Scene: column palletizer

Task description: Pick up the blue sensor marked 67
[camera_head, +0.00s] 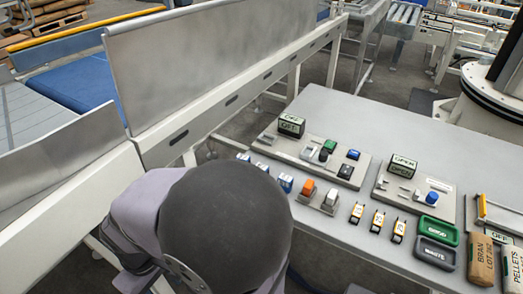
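A row of small blue-and-white blocks lies along the near left edge of the grey table: one at the right end of the row (285,182), one in the middle (262,166) and one at the left (243,157). They look like the blue sensors, but their marks are too small to read, so I cannot tell which is 67. My arm, with a large dark rounded joint, fills the lower left and stands close in front of this row. My gripper does not show in this view.
Several orange-and-white blocks (378,221) stand right of the row. Behind are a switch panel (318,150) and an OPEN-signed panel (415,190). The table's back (400,125) is clear.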

